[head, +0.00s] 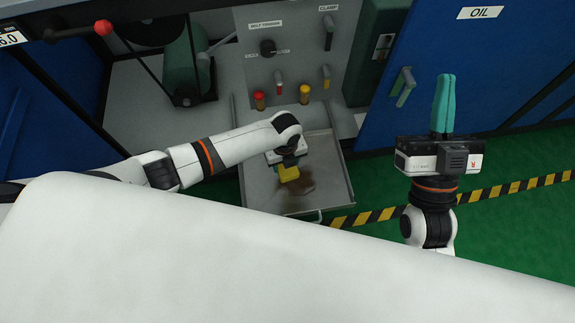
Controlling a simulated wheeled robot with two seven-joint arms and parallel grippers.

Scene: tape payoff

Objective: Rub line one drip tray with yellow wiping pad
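The drip tray (335,190) is a grey, shallow, pulled-out tray below the machine panel, with a dark brown oily stain (302,196) on its floor. My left gripper (287,165) reaches over the tray from the left and points down. The yellow wiping pad (288,174) is at its fingertips, over the tray floor beside the stain. The fingers are mostly hidden, but the pad appears gripped; I cannot tell whether it touches the floor. My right gripper (444,100) is empty at the right, its teal fingers together and pointing up the picture, away from the tray.
The panel above the tray carries red and yellow knobs (304,93) and a black selector (267,47). A blue cabinet labelled OIL (470,60) stands behind my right gripper. Yellow-black floor tape (500,190) crosses the green floor. A large white surface fills the foreground.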

